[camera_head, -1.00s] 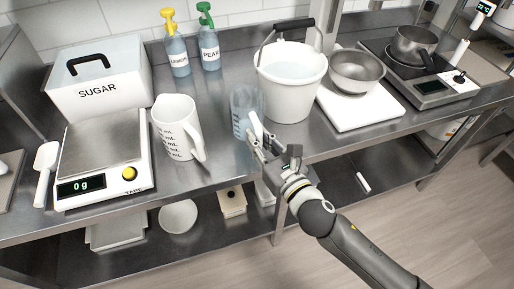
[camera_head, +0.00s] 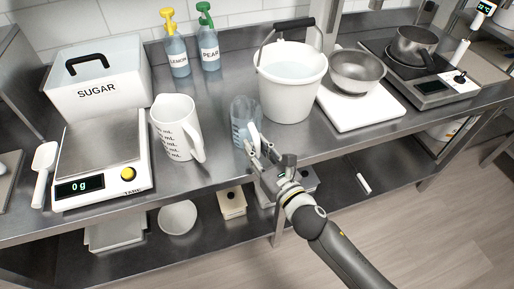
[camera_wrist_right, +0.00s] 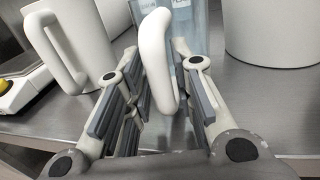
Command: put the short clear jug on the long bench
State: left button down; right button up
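The short clear jug (camera_head: 239,112) is a bluish see-through jug with a white handle, near the front edge of the steel bench (camera_head: 222,172), between the white measuring jug and the bucket. It leans slightly, and I cannot tell whether its base touches the bench. In the right wrist view the handle (camera_wrist_right: 155,55) stands between the fingers, with the clear body behind. My left gripper is not in view.
A white measuring jug (camera_head: 176,130) stands close on the left, a white bucket (camera_head: 289,95) close on the right. A scale (camera_head: 101,145), a sugar bin (camera_head: 100,90) and two pump bottles (camera_head: 177,55) stand further left and behind. A steel bowl (camera_head: 357,72) sits on a white board at right.

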jog(key=shift+o, duration=0.7)
jog(key=shift+r, duration=0.2)
jog(key=shift+s+d+f, duration=0.15)
jog(key=shift+s+d, duration=0.05)
jog(key=shift+s, duration=0.05)
jog(key=b+v, duration=0.2)
jog(key=v, duration=0.9)
jog(key=shift+s, duration=0.2)
jog(key=shift+d, duration=0.1)
